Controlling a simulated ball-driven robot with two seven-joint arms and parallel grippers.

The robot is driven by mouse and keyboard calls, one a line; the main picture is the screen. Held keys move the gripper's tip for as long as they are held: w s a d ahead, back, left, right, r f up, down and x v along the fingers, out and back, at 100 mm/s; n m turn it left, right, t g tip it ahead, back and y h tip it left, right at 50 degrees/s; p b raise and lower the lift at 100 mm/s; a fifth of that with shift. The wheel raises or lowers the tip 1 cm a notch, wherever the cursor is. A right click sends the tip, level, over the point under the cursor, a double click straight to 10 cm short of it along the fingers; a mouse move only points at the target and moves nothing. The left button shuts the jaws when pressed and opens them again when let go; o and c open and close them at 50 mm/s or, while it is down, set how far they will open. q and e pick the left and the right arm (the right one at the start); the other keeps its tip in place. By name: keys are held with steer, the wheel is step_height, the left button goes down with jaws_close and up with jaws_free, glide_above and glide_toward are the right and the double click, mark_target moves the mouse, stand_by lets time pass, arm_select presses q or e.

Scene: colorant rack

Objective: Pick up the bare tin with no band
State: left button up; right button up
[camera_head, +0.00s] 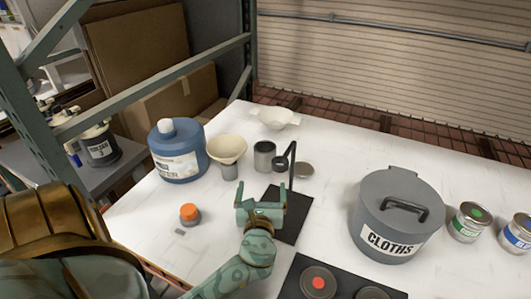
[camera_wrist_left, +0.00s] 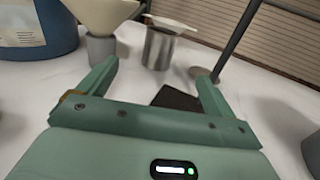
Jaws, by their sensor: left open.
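The bare tin (camera_head: 264,157) is a plain silver cylinder with no visible band, upright on the white table beside a black stand. It also shows in the left wrist view (camera_wrist_left: 158,50), ahead of my fingers and slightly left of the middle of the gap. My right gripper is not in view.
A cream funnel (camera_head: 226,149) in a grey holder and a blue jug (camera_head: 178,158) stand left of the tin. A white dish (camera_head: 275,118) is behind. The CLOTHS bin (camera_head: 395,215) and banded tins (camera_head: 469,222) stand right.

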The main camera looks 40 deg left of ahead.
mark_target(265, 159)
arm_select(q)
steer(key=b+x, duration=0.1)
steer(key=x, duration=1.1)
steer(key=b+x, duration=0.1)
steer(key=x, duration=0.2)
steer(key=shift+d+f, duration=0.1)
steer(key=shift+f, duration=0.1)
steer(key=shift+w, duration=0.15)
steer(key=shift+r, duration=0.15)
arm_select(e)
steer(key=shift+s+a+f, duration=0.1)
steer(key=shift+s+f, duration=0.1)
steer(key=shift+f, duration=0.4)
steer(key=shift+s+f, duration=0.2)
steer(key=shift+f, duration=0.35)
arm_select(q)
steer(key=c, duration=1.1)
